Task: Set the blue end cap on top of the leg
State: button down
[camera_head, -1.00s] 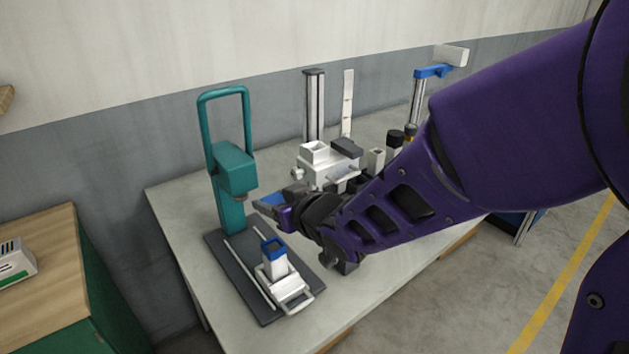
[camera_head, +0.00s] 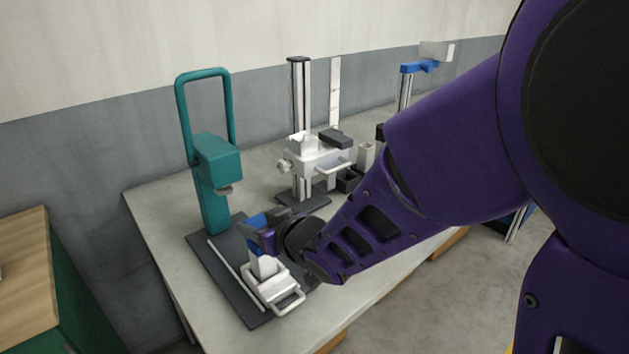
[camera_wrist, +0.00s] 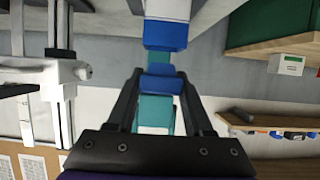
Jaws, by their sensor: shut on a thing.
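The blue end cap (camera_wrist: 160,80) sits between the two fingers of my gripper (camera_wrist: 160,76) in the wrist view, and the fingers are shut on it. In the head view my gripper (camera_head: 262,235) is over the base of the teal press, and the cap shows as a blue patch (camera_head: 257,220). The white leg (camera_head: 263,266) stands upright in a white holder on that base, and my gripper partly hides its top. The leg's blue upper end (camera_wrist: 166,34) shows in the wrist view, close to the cap. Whether the two touch is hard to tell.
The teal press (camera_head: 215,160) with its tall loop handle rises just behind the leg. The white holder (camera_head: 275,291) has a handle at its front. A white fixture (camera_head: 318,160) on a post stands farther back. The table's front left (camera_head: 185,270) is bare.

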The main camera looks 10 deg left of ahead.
jog(key=shift+f, duration=0.8)
jog(key=shift+f, duration=0.1)
jog(key=shift+f+b, duration=0.15)
jog(key=shift+b, duration=0.3)
jog(key=shift+c, duration=1.5)
grip_release()
